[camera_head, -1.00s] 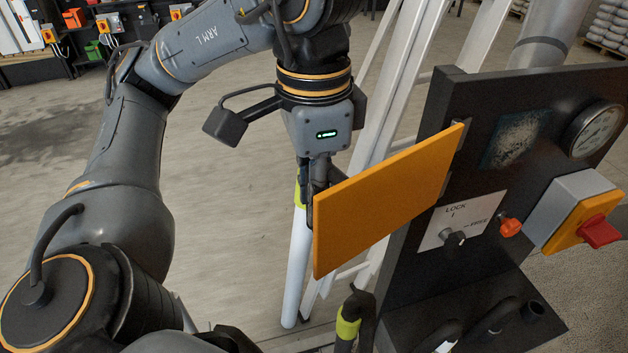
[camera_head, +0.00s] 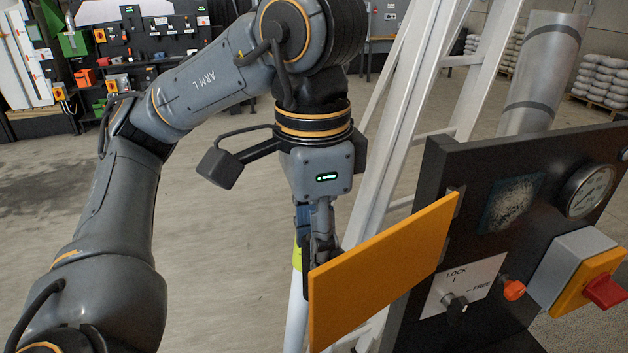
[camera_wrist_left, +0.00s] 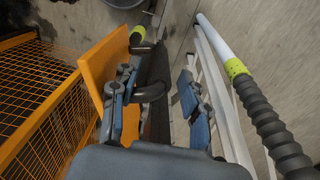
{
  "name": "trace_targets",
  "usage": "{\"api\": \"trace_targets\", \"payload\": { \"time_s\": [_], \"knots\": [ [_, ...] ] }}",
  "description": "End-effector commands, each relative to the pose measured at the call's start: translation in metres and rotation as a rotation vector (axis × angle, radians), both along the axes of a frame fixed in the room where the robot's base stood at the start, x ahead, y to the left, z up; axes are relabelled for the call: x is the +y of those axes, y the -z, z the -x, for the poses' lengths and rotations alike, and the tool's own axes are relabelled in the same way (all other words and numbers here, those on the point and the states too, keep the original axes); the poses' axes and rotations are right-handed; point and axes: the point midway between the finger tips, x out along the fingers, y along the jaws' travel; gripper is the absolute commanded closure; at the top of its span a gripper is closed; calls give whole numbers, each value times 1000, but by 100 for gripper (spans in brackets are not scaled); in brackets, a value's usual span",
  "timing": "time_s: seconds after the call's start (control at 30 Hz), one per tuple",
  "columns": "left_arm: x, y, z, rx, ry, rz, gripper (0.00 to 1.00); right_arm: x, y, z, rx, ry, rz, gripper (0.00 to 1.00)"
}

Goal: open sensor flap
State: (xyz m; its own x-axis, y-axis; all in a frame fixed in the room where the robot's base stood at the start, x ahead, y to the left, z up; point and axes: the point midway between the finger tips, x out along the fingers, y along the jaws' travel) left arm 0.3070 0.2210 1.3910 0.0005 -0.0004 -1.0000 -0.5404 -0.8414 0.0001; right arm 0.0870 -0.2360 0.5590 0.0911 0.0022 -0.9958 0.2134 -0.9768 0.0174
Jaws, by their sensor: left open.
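The sensor flap, a flat orange plate (camera_head: 385,268), stands swung out from the dark control panel (camera_head: 440,190), with its hinge at its right edge. It also shows in the left wrist view (camera_wrist_left: 92,73). My left gripper (camera_head: 322,238) points down behind the flap's free left edge, and its lower fingers are partly hidden by the plate. In the left wrist view its fingers (camera_wrist_left: 158,98) are apart with no plate between them. The flap lies outside the left finger, very close to it; I cannot tell whether they touch. My right gripper is not in view.
The panel carries a lock knob (camera_head: 454,303), a round gauge (camera_head: 587,190) and a red rotary switch (camera_head: 604,291). White ladder-like rails (camera_head: 405,130) stand behind the flap. An orange mesh guard (camera_wrist_left: 45,120) and a ribbed hose (camera_wrist_left: 268,125) flank the gripper. Open floor lies left.

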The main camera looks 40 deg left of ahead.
Motion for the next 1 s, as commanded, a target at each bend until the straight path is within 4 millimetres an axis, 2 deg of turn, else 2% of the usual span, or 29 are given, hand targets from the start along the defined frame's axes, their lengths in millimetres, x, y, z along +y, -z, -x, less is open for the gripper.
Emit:
{"api": "trace_targets", "payload": {
  "time_s": [0.3, 0.6, 0.8, 1.0],
  "knots": [
    [0, -42, -1, -6, -3, 2, 54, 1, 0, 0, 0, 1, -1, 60],
    [0, -74, -1, -4, -2, 0, 54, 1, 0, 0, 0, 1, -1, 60],
    [0, -85, -1, -1, -2, 1, 54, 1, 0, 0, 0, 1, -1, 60],
    [0, -88, -2, 0, -3, 1, 54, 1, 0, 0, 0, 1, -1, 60]
  ]
}}
